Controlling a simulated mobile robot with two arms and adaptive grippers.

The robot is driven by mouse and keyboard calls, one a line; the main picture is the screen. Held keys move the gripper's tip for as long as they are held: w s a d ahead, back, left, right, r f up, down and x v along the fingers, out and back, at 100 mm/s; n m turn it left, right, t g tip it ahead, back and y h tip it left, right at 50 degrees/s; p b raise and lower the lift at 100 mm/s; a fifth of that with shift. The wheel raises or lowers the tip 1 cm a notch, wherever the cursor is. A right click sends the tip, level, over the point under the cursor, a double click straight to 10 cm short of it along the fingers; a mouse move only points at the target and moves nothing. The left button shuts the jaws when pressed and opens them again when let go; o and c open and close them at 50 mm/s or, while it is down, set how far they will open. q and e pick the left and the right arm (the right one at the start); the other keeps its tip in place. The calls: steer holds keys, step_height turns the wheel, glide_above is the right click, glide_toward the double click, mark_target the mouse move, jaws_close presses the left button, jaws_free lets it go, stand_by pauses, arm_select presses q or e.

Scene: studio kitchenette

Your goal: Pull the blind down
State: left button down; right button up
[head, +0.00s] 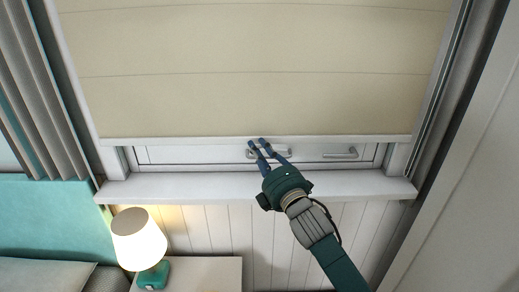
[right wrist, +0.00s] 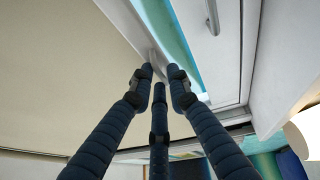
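The cream blind (head: 260,100) hangs over most of the window, and its white bottom rail (head: 360,139) is a little above the sill. A strip of window frame with two metal handles shows below the rail. My right gripper (head: 262,143) is at the rail, near its middle. In the right wrist view, the blind (right wrist: 55,70) is on the left, and the fingertips of my right gripper (right wrist: 160,70) come together around its rail, which they partly hide. My left gripper is not in view.
The white window sill (head: 200,187) juts out below the blind. A lit lamp (head: 139,240) stands on a white bedside table (head: 210,272) at lower left. A grey curtain (head: 42,90) hangs on the left. A pale panel (head: 470,190) is close on the right.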

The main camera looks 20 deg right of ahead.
jaws_close()
step_height(320, 180, down, 10)
steer(key=b, duration=0.6)
steer(key=shift+r, duration=0.3)
steer(key=shift+o, duration=1.6)
jaws_free()
steer(key=s+d+f, duration=0.1)
steer(key=s, duration=1.1)
steer(key=shift+d+f, duration=0.2)
steer(key=shift+d, duration=0.05)
